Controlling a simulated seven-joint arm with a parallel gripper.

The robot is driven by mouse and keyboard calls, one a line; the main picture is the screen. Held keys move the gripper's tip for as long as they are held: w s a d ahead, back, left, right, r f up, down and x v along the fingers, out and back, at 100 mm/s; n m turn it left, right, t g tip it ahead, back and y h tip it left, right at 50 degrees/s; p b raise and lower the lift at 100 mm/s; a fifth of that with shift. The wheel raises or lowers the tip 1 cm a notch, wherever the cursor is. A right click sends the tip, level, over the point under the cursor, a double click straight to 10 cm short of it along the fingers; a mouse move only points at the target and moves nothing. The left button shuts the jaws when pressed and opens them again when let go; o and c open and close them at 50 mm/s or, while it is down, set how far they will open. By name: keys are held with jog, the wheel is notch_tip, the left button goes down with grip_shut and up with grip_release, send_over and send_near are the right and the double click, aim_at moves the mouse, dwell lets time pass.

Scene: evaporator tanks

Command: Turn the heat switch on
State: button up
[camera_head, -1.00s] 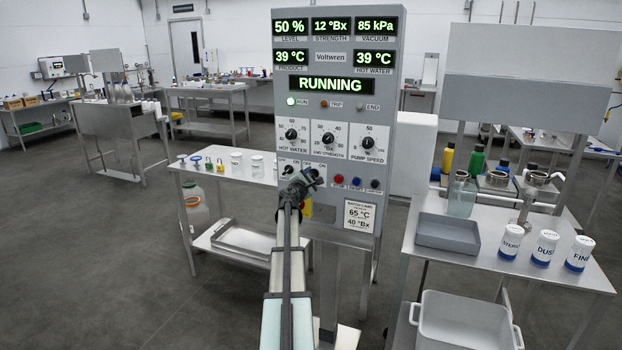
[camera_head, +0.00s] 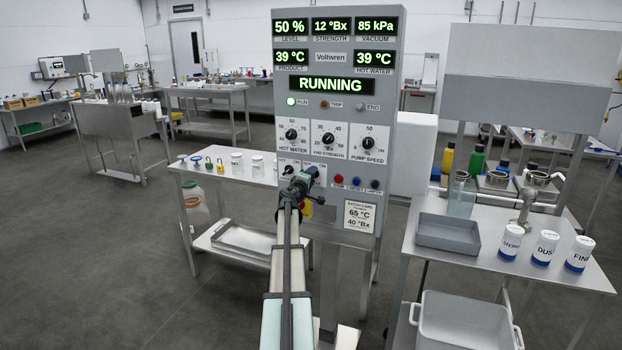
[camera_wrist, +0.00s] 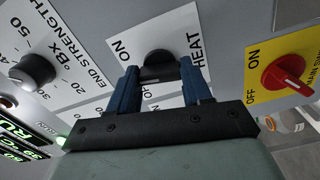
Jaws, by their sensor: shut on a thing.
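The heat switch (camera_wrist: 160,66) is a black knob on a white plate in the wrist view. HEAT is printed on the plate's right side and ON at its upper left. The OFF mark is partly hidden by my gripper. My gripper (camera_wrist: 159,72) has its two blue fingers on either side of the knob and is shut on it. I cannot tell which mark the knob points to. In the head view my gripper (camera_head: 303,181) is at the lower left of the grey control panel (camera_head: 335,112) and hides most of the switch.
A red main switch (camera_wrist: 287,76) on a yellow plate sits close to the right in the wrist view. The end strength dial (camera_wrist: 34,68) is on the left. Red, blue and black buttons (camera_head: 356,181) lie right of my gripper in the head view.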

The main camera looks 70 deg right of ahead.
jog(key=m, duration=0.6)
jog(key=shift+s+m, duration=0.1)
jog(key=shift+m, duration=0.2)
dwell(0.5)
jog(key=o, duration=1.1)
jog(key=shift+c, duration=0.2)
jog(key=a, duration=1.4)
jog(key=shift+d, duration=0.1)
